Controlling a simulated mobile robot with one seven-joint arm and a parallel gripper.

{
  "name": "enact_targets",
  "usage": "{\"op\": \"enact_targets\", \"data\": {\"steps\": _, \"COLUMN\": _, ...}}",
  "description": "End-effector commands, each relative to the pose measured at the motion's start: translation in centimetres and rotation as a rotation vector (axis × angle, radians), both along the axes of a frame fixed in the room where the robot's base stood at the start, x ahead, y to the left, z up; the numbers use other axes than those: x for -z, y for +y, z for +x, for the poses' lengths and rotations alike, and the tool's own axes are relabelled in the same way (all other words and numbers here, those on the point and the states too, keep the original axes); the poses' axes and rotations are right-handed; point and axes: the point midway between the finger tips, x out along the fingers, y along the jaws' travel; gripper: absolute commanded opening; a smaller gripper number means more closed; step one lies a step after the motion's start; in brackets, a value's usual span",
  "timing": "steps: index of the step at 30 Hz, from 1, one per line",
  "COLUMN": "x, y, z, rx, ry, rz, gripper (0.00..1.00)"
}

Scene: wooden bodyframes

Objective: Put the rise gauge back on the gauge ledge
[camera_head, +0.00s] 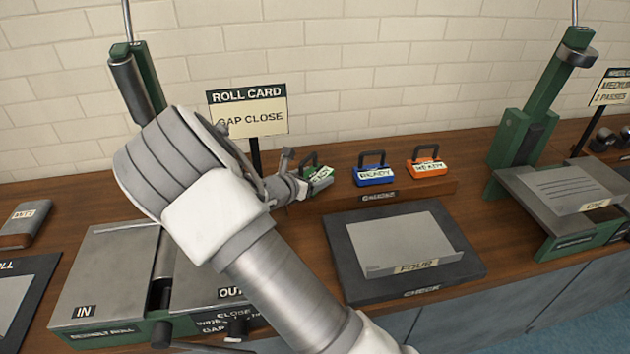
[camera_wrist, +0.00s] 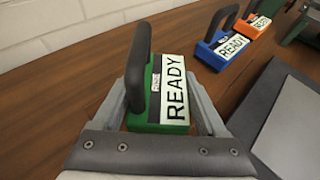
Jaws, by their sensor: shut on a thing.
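My gripper (camera_head: 303,183) is shut on a green gauge (camera_head: 319,174) with a dark handle and a white READY label. In the wrist view the green gauge (camera_wrist: 160,105) sits upright between the two fingers; its small second label is too blurred to read surely. The gauge is at the left end of the wooden gauge ledge (camera_head: 436,190). I cannot tell whether it touches the ledge or is held just above it. A blue gauge (camera_head: 374,175) and an orange gauge (camera_head: 427,166), both marked READY, stand on the ledge to its right.
A dark CHECK tray (camera_head: 340,262) with a grey plate marked FOUR lies in front of the ledge. A ROLL CARD sign (camera_head: 247,110) stands behind my arm. A roll machine (camera_head: 105,275) is at the left, and a green stand (camera_head: 530,130) is at the right.

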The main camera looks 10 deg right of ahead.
Motion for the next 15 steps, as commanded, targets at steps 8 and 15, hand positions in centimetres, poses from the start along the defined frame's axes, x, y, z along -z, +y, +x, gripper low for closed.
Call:
{"op": "enact_targets", "data": {"steps": 8, "x": 0.73, "y": -0.02, "z": 0.07, "rx": -0.001, "ry": -0.003, "rz": -0.001, "gripper": 0.00}}
{"op": "enact_targets", "data": {"steps": 15, "x": 1.13, "y": -0.01, "z": 0.04, "rx": -0.001, "ry": -0.002, "rz": 0.000, "gripper": 0.85}}
